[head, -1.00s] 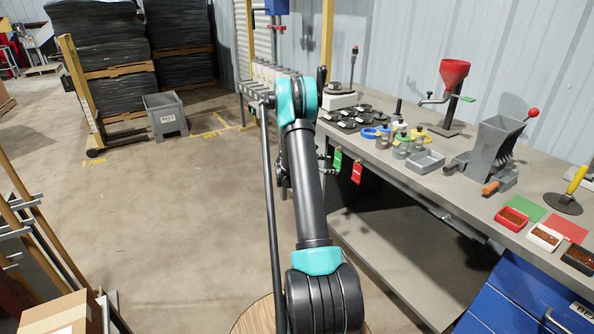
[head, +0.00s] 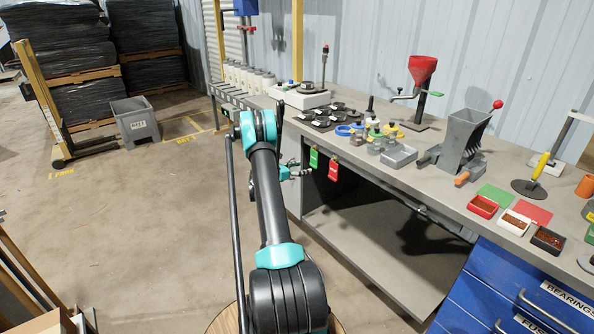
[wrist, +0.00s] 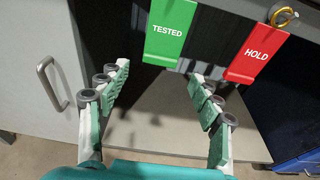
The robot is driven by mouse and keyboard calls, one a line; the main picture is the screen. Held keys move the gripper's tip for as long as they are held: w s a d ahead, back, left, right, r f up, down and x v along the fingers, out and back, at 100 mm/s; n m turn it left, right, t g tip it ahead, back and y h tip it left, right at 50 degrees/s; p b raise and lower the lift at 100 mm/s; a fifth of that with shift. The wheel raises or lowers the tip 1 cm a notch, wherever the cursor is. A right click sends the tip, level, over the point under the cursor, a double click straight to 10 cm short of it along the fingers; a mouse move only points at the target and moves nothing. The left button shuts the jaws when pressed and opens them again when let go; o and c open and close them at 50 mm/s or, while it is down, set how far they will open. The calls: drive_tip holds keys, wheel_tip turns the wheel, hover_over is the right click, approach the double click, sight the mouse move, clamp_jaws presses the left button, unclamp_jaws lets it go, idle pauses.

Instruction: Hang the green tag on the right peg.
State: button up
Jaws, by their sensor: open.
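The green tag (wrist: 169,32), marked TESTED, hangs at the bench's front edge; its top is cut off in the wrist view. It also shows in the head view (head: 313,158), left of the red tag (head: 333,169). The red tag, marked HOLD, hangs in the wrist view (wrist: 256,52) below a brass ring or peg (wrist: 284,16). My gripper (wrist: 160,84) is open and empty, its fingers spread below the green tag's lower end in the picture. In the head view my gripper (head: 301,174) is partly hidden by my arm. What holds the green tag is not clear.
The grey bench (head: 405,185) has an open shelf space below the tags. A cabinet door with a handle (wrist: 52,82) stands left of my gripper. Blue drawers (head: 515,300) are at the right. Small jars and trays stand on the benchtop above.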

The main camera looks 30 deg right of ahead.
sight(313, 164)
drive_tip(key=shift+x, duration=3.05)
drive_tip(key=shift+c, duration=0.5)
drive_tip(key=c, duration=0.7)
drive_tip(key=shift+r, duration=0.55)
drive_tip(key=shift+a, duration=0.1)
drive_tip(key=shift+f+v, duration=0.15)
drive_tip(key=shift+v, duration=1.3)
drive_tip(key=shift+f+v, duration=0.15)
drive_tip(key=shift+v, duration=1.3)
drive_tip(key=shift+c, duration=0.4)
